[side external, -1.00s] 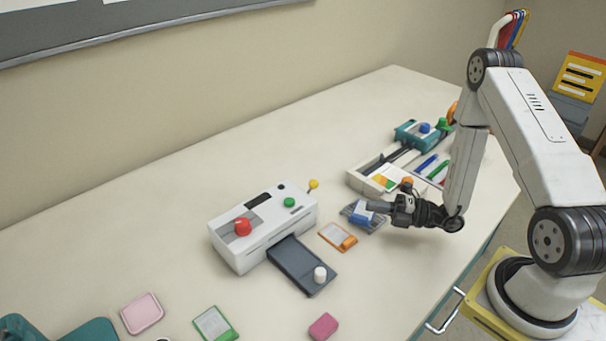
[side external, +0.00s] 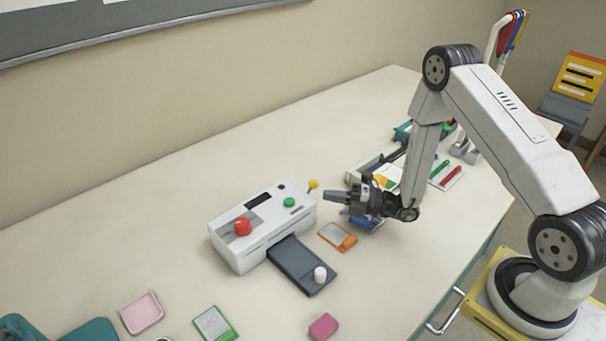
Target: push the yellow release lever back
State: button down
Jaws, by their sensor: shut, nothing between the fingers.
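The yellow release lever (side external: 313,184) is a small yellow ball knob at the back right corner of the white laminator (side external: 262,228). The laminator has a red knob (side external: 242,226) and a green button (side external: 289,202) on top. A dark tray (side external: 296,262) with a white knob (side external: 320,274) sticks out of its front. My gripper (side external: 328,197) is shut and empty. It points left, to the right of the laminator and close to the lever in the picture, with a gap between them. Its height above the table is hard to tell.
An orange-edged card (side external: 338,237) lies below my gripper. A blue item (side external: 362,223) is partly hidden under it. A pale tray of cards (side external: 355,176) stands behind my arm. A pink block (side external: 323,326), pink tray (side external: 142,313) and green-edged card (side external: 215,324) lie in front. The table behind the laminator is clear.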

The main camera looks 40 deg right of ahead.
jog(key=shift+w+d+r, duration=0.1)
jog(key=shift+w+d, duration=0.05)
jog(key=shift+w, duration=0.85)
jog(key=shift+w+r+m+g+h, duration=0.3)
jog(key=shift+r+m+g, duration=0.1)
jog(key=w+r+m+g, duration=0.1)
jog(key=w+r+m+g+h, duration=0.1)
jog(key=w+g, duration=0.1)
jog(key=shift+w+h, duration=0.1)
jog(key=shift+h, duration=0.2)
jog(key=shift+w+r+m, duration=0.1)
jog(key=shift+w+m, duration=0.2)
jog(key=shift+w, duration=0.6)
jog(key=shift+r, duration=0.2)
jog(key=shift+r, duration=0.5)
jog(key=shift+r, duration=0.1)
